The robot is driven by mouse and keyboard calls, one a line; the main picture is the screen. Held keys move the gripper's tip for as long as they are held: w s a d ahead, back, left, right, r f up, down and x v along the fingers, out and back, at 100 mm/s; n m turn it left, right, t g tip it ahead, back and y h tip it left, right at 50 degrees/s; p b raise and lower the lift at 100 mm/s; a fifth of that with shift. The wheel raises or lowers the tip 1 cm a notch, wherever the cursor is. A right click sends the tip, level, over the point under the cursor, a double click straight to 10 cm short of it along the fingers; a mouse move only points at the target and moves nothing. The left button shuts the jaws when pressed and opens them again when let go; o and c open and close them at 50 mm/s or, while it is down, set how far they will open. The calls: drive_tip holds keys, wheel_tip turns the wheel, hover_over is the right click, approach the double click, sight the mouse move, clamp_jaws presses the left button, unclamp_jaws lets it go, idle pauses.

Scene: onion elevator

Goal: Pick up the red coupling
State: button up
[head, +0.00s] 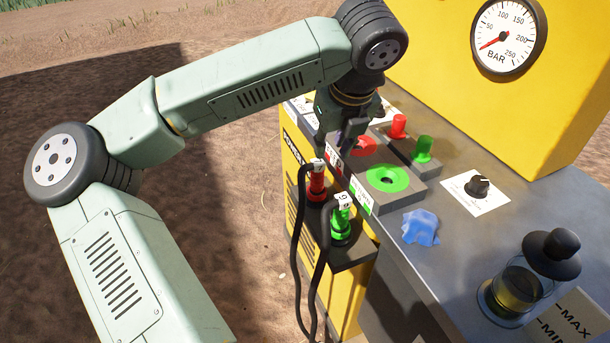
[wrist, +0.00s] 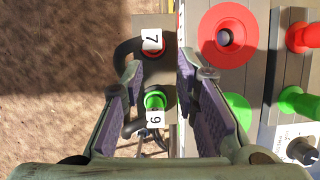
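The red coupling (head: 317,185) stands upright in a holder on the machine's side, with a white tag and a black hose. In the wrist view it (wrist: 153,47) carries a tag reading 7 and lies just beyond the fingertips. The green coupling (head: 341,222) stands beside it, nearer the camera in the head view. In the wrist view the green coupling (wrist: 155,101) has a tag reading 9 and shows between the fingers. My gripper (head: 336,146) is above the red coupling, open and empty. Its purple-padded fingers spread wide in the wrist view (wrist: 160,70).
Red (head: 362,146) and green (head: 388,179) ring sockets sit on the panel right of the couplings. Red (head: 398,126) and green (head: 423,150) pegs stand behind. A blue cloth (head: 420,227), a knob (head: 478,186) and a glass jar (head: 515,289) are further right. Black hoses (head: 296,240) hang down in front.

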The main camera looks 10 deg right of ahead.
sight(320, 164)
drive_tip(key=shift+y, duration=0.3)
drive_tip(key=x, duration=0.2)
drive_tip(key=a+p+x, duration=0.1)
drive_tip(key=x, duration=0.2)
drive_tip(key=shift+w+r, duration=0.15)
drive_tip(key=shift+d+p+x, duration=0.15)
drive_tip(key=shift+p+x, duration=0.45)
drive_tip(key=shift+x, duration=0.95)
drive_tip(key=shift+d+p+x, duration=0.1)
drive_tip(key=shift+p+x, duration=0.45)
drive_tip(key=shift+x, duration=1.05)
drive_tip(key=shift+c, duration=0.2)
clamp_jaws()
